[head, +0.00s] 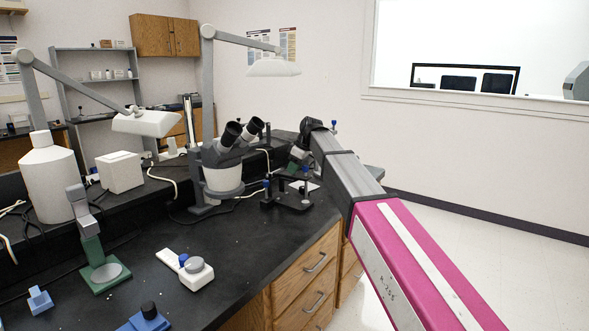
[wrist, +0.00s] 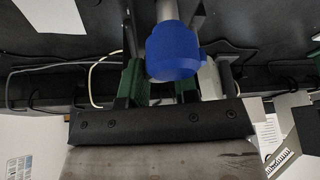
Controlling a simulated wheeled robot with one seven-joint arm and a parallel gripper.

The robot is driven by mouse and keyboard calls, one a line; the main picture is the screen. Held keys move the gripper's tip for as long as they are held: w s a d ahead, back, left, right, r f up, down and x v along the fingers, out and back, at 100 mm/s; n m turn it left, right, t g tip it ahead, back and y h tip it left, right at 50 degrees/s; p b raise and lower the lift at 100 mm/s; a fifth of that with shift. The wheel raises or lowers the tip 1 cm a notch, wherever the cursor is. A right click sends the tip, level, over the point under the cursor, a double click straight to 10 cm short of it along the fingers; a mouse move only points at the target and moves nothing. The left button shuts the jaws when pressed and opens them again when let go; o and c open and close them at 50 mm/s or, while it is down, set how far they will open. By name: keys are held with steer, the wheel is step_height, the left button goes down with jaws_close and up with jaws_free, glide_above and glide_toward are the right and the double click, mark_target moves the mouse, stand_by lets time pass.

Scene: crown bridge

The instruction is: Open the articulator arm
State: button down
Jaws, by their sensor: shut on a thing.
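The articulator (head: 290,203) is a small dark frame with blue knobs, standing near the right end of the black bench in the head view. My gripper (head: 296,166) reaches down to it from the right, its green fingers at the frame's upper part. In the wrist view a blue knob (wrist: 173,52) on a grey rod shows close in front of my gripper, between the green fingers. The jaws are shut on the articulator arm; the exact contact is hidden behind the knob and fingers.
A microscope (head: 222,170) stands just left of the articulator. A white and grey device (head: 190,270), a green stand (head: 103,272) and blue items (head: 146,321) are on the front of the bench (head: 240,245). Bare bench lies between them and the articulator.

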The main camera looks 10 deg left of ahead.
mark_target(287, 173)
steer(key=shift+a+r, duration=0.1)
steer(key=shift+r, duration=0.1)
steer(key=shift+w+a+r, duration=0.2)
steer(key=shift+a+r, duration=0.1)
steer(key=shift+r, duration=0.2)
steer(key=shift+w+a+r+h, duration=0.35)
steer(key=shift+a+r+h, duration=0.2)
steer(key=shift+r+h, duration=0.1)
steer(key=shift+w+a+r+g+h, duration=0.3)
steer(key=shift+a+r+g+h, duration=0.4)
steer(key=shift+h, duration=0.25)
steer(key=shift+w+a+r+g+h, duration=0.2)
steer(key=shift+a+r+h, duration=0.15)
steer(key=shift+h, duration=0.25)
steer(key=shift+w+a+r+g+h, duration=0.1)
steer(key=shift+a+r+g+h, duration=0.1)
steer(key=shift+a+h, duration=0.35)
steer(key=shift+s, duration=0.1)
steer(key=c, duration=0.9)
jaws_free()
steer(key=shift+o, duration=0.2)
steer(key=shift+d, duration=0.1)
